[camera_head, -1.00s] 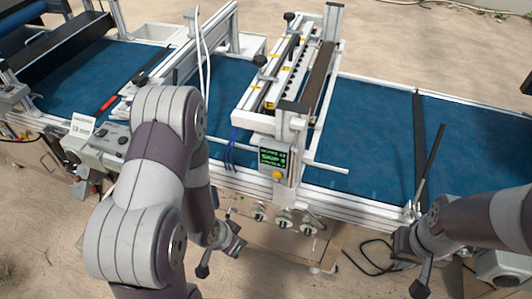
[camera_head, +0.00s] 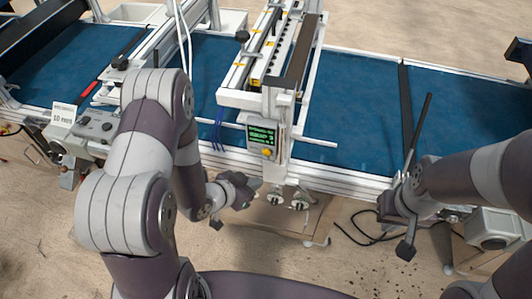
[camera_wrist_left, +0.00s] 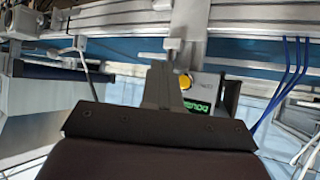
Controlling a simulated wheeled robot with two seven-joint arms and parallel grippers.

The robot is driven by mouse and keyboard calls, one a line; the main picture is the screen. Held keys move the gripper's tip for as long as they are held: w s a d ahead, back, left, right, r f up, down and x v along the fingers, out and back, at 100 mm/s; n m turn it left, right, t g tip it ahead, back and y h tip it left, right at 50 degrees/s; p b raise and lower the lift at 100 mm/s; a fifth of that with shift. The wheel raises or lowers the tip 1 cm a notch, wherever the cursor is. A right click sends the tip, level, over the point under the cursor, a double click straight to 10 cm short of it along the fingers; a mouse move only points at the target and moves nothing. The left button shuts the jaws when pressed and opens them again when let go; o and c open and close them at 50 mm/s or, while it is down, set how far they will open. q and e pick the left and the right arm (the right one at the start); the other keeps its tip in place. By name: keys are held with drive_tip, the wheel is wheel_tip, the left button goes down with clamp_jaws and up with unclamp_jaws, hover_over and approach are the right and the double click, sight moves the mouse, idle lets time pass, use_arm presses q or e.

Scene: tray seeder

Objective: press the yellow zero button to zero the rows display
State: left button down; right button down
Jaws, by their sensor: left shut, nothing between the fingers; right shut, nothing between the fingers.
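The yellow zero button (camera_head: 266,153) sits on the small control box, just under the green-lit rows display (camera_head: 262,136). In the left wrist view the button (camera_wrist_left: 185,81) and the display (camera_wrist_left: 196,108) show upside down, partly behind my finger. My left gripper (camera_head: 254,184) is shut and empty, a little below and left of the button in the head view; it also shows in the left wrist view (camera_wrist_left: 162,68). I cannot tell how far it is from the panel. My right gripper (camera_head: 403,212) is at the right, in front of the conveyor rail, away from the button.
The seeder gantry (camera_head: 270,100) stands across the blue conveyor belt (camera_head: 355,103). Dark blue cables (camera_head: 218,128) hang left of the display. Several knobs (camera_head: 299,204) sit below the rail. A control box with a small card (camera_head: 63,115) is at the left.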

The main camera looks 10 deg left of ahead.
use_arm(q)
drive_tip(key=w, duration=0.6)
drive_tip(key=shift+w, duration=0.35)
drive_tip(key=shift+w+d, duration=0.1)
idle(1.6)
drive_tip(key=shift+w, duration=0.3)
drive_tip(key=shift+w, duration=0.5)
idle(0.9)
drive_tip(key=shift+s, duration=0.9)
drive_tip(key=s, duration=0.5)
drive_tip(key=shift+p, duration=0.3)
